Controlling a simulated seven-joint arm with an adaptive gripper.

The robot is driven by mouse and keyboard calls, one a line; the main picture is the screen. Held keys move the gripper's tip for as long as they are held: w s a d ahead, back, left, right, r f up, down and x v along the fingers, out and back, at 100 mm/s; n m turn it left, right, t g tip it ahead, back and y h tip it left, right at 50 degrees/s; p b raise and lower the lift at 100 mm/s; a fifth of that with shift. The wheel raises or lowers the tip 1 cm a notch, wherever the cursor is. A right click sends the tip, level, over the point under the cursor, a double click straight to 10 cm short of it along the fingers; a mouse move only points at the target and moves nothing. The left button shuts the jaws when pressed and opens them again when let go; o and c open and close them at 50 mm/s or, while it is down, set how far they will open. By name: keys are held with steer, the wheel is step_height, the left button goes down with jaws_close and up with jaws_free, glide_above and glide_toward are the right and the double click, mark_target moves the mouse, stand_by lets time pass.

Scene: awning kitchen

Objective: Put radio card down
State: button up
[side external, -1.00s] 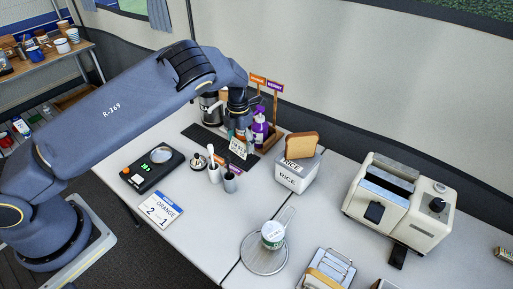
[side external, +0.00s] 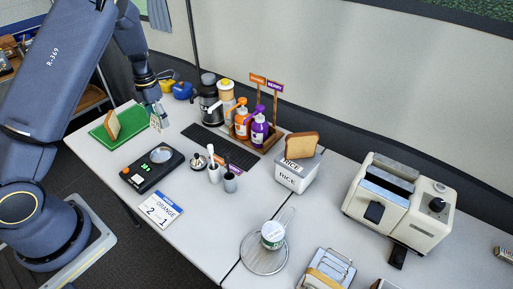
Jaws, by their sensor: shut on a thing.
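A small white card with dark print, likely the radio card (side external: 155,123), is in my gripper (side external: 152,108) at the back left of the table. My gripper points down and is shut on the card, which looks upright. The card is just right of a green board (side external: 101,133) that bears a slice of bread (side external: 112,124). The fingertips are small here, and I cannot tell whether the card's lower edge touches the table.
A dark mat (side external: 241,156), a kettle (side external: 209,103) and pump bottles (side external: 259,131) stand to the right. White table is bare between the green board and the mat.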

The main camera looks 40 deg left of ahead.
steer(key=s+a+n, duration=0.1)
steer(key=a, duration=0.3)
steer(key=w+a+f, duration=0.2)
steer(key=w, duration=0.1)
steer(key=w+a+f, duration=0.2)
steer(key=w+f, duration=0.1)
steer(key=w, duration=0.1)
steer(key=w+a+f, duration=0.2)
steer(key=w+f, duration=0.1)
steer(key=shift+w+f, duration=0.15)
steer(key=shift+w, duration=0.2)
steer(key=shift+w+f, duration=0.1)
steer(key=shift+f, duration=0.1)
steer(key=shift+w+f, duration=0.2)
steer(key=shift+f, duration=1.5)
steer(key=shift+a+f, duration=0.1)
steer(key=shift+f, duration=0.2)
steer(key=o, duration=0.7)
steer(key=shift+c, duration=0.2)
